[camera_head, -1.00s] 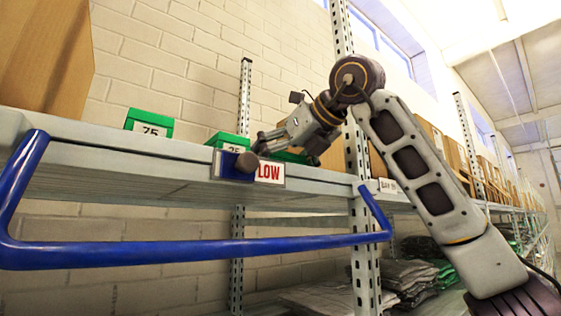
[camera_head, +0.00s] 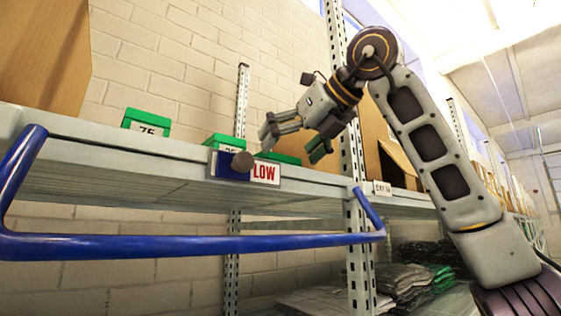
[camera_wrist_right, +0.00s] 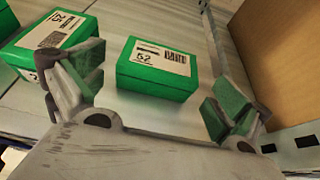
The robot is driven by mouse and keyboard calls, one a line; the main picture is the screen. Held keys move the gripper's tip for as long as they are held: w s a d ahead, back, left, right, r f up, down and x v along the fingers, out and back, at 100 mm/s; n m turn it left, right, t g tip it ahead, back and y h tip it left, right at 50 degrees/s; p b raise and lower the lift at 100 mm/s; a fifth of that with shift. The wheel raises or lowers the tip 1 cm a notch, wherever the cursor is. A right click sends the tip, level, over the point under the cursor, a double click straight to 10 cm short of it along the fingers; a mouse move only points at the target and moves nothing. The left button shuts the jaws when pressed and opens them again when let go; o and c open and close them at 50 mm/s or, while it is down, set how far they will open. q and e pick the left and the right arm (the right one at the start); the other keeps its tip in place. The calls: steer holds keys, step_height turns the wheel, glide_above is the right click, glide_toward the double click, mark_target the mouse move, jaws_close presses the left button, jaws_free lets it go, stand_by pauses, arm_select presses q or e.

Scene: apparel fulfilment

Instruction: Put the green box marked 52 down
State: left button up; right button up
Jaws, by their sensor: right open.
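The green box marked 52 (camera_wrist_right: 157,70) sits flat on the shelf board in the right wrist view, its white label facing up. It also shows in the head view (camera_head: 284,158), mostly hidden behind the shelf edge and the LOW sign. My right gripper (camera_head: 293,142) is open and empty above the shelf in the head view. In the right wrist view its green-padded fingers (camera_wrist_right: 158,88) stand wide apart on either side of the box, with clear gaps. My left gripper is in neither view.
A second green box (camera_wrist_right: 52,38) stands left of box 52, and another green box marked 75 (camera_head: 147,123) is farther left. A cardboard box (camera_wrist_right: 285,50) and an upright post are to the right. A blue handle bar (camera_head: 200,247) crosses in front of the shelf.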

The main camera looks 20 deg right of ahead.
steer(key=b+v, duration=0.1)
steer(key=v, duration=0.6)
stand_by(1.6)
